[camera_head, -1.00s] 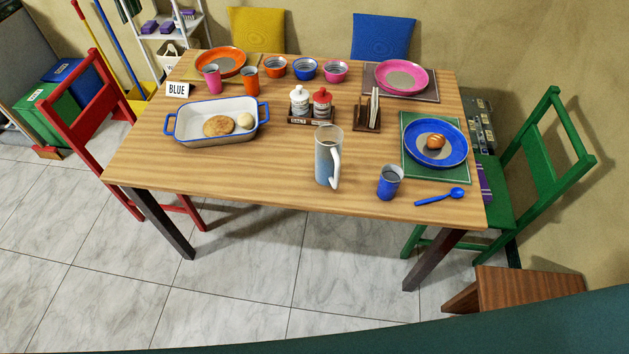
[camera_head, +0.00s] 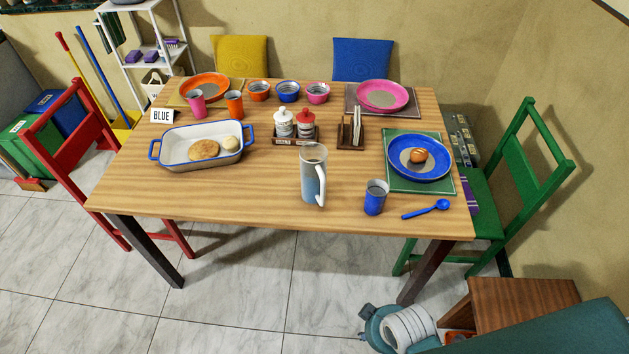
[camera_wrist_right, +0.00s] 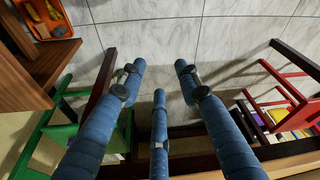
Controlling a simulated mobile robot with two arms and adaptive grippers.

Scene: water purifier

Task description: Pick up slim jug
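The slim jug (camera_head: 311,178) stands upright near the front edge of the wooden table (camera_head: 235,200) in the head view. It is tall, grey-blue with a pale top, and its white handle faces right. My right arm shows at the bottom right of the head view, in front of the table and apart from the jug; its fingers are not visible there. In the right wrist view my right gripper (camera_wrist_right: 159,75) has blue fingers spread apart with nothing between them. The jug is not visible in that view. My left gripper is not in view.
A baking dish (camera_head: 200,145) is left. A wooden stool (camera_head: 525,302) and green chair (camera_head: 500,190) are at right.

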